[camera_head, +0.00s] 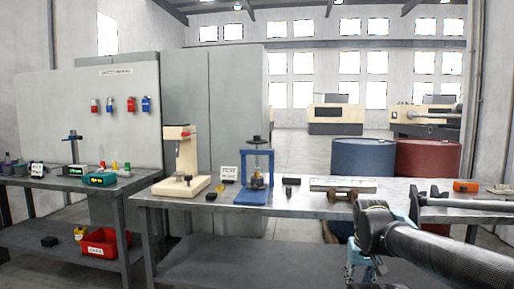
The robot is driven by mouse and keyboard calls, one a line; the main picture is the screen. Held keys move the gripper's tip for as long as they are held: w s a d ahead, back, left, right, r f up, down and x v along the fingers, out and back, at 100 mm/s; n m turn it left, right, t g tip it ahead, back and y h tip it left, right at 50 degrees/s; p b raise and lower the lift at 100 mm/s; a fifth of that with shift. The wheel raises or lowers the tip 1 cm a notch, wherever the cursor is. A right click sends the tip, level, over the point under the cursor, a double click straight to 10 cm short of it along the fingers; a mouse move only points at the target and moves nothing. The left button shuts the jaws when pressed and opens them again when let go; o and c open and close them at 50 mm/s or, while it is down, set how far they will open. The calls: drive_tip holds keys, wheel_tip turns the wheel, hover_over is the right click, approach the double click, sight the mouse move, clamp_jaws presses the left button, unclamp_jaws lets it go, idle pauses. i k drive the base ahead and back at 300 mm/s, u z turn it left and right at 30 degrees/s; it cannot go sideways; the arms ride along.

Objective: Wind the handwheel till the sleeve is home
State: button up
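A blue press frame (255,177) stands on the middle bench. A dark handwheel (257,139) sits on its upright screw at the top. A small brass-coloured part (257,181) is inside the frame under the screw. It may be the sleeve, but it is too small to tell how far in it sits. My arm reaches in from the lower right, well to the right of the press and apart from it. My gripper's fingers cannot be made out among the folded arm parts. Nothing of my arm touches the handwheel.
A beige arbor press (184,165) and a small sign (229,173) stand left of the blue press. A dark block (291,181) and a pale plate on supports (343,184) lie to its right. Blue (362,158) and red (427,158) barrels stand behind the bench (235,204).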

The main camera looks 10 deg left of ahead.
sight(256, 140)
drive_tip(key=k, duration=1.15)
drive_tip(key=u, duration=0.65)
drive_tip(key=i, duration=1.55)
drive_tip(key=z, duration=0.55)
